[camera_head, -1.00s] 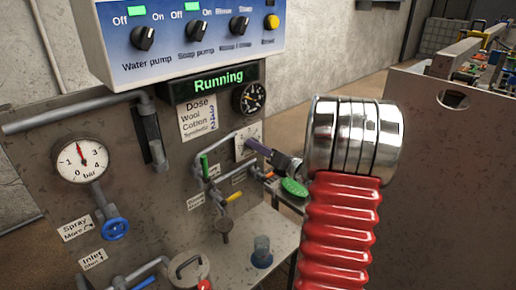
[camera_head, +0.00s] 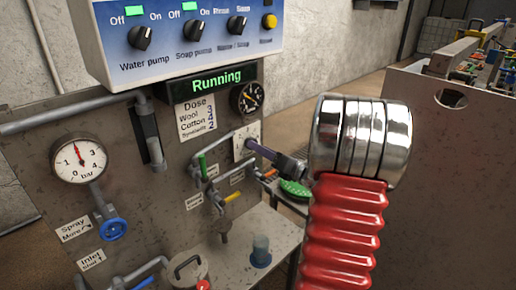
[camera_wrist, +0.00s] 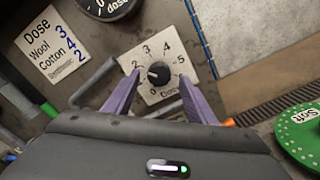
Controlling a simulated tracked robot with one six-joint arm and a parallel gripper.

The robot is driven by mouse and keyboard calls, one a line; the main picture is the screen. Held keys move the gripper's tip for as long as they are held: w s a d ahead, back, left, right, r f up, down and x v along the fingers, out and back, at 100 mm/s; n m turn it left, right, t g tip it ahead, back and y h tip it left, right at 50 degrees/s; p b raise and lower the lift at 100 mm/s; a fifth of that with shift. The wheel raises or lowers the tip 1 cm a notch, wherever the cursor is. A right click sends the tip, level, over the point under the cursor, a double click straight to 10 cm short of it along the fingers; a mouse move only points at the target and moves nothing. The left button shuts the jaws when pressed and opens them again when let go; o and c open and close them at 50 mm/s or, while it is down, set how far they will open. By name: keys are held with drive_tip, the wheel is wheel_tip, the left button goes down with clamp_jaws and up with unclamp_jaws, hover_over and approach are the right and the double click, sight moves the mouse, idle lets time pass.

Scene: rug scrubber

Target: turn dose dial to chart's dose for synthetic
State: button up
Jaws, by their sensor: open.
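The dose dial (camera_wrist: 159,73) is a small black knob with a white mark on a white plate numbered from 0 to 5. Its mark seems to point left, toward the low numbers; the exact setting is too small to read. The dose chart (camera_wrist: 54,45) lists wool 3, cotton 4 and synthetic 2; it also shows in the head view (camera_head: 196,117). My gripper (camera_wrist: 161,77) is open, its purple fingers on either side of the dial with gaps visible. In the head view my gripper (camera_head: 255,147) reaches the dial plate (camera_head: 241,137), and the knob is hidden.
A dose gauge (camera_head: 246,98) sits above the dial plate. Grey pipes with a green-handled valve (camera_head: 203,166) and a yellow-handled valve (camera_head: 231,197) lie below left. A green "Soft" disc (camera_wrist: 303,135) is at the right. The display (camera_head: 217,81) reads Running.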

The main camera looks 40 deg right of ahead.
drive_tip(key=s, duration=1.1)
drive_tip(key=shift+d, duration=0.15)
drive_tip(key=shift+s, duration=0.2)
drive_tip(key=s, duration=0.8)
drive_tip(key=shift+s+d, duration=0.15)
drive_tip(key=shift+s, duration=0.25)
